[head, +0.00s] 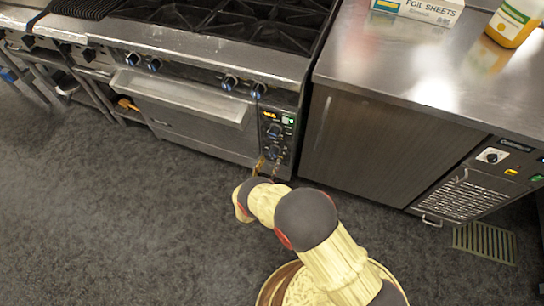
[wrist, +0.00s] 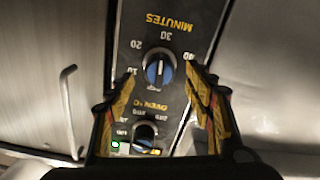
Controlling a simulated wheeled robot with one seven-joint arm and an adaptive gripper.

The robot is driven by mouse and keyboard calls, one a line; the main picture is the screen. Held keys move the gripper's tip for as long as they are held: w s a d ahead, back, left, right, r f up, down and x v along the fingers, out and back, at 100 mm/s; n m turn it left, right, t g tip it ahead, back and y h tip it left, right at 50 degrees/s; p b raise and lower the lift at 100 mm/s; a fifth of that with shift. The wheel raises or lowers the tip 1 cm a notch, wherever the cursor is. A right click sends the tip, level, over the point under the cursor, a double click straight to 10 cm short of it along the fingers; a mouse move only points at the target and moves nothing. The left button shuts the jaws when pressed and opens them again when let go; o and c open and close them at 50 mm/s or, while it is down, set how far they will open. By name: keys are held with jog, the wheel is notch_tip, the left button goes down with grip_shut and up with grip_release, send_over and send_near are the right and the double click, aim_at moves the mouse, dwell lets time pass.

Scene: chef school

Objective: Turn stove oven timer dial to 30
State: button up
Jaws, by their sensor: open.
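The timer dial (wrist: 159,68) is a round black knob with a blue middle and a pale line, under the word MINUTES, which appears upside down in the wrist view. Numbers 10 to 40 ring it; I cannot tell for sure which one the line marks. In the head view it is the lower dial (head: 274,153) on the oven's black panel. My gripper (wrist: 160,78) is open, its yellow-and-dark fingers on either side of the dial, with no clear contact. Its tips also show low at the panel in the head view (head: 268,163).
A similar oven temperature dial (wrist: 146,134) sits between the fingers, close to the timer dial. The oven door handle (head: 180,97) juts out left of the panel. A steel counter unit (head: 400,140) stands to the right. Carpeted floor (head: 110,210) is clear at left.

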jog(key=v, duration=0.7)
jog(key=shift+s, duration=0.2)
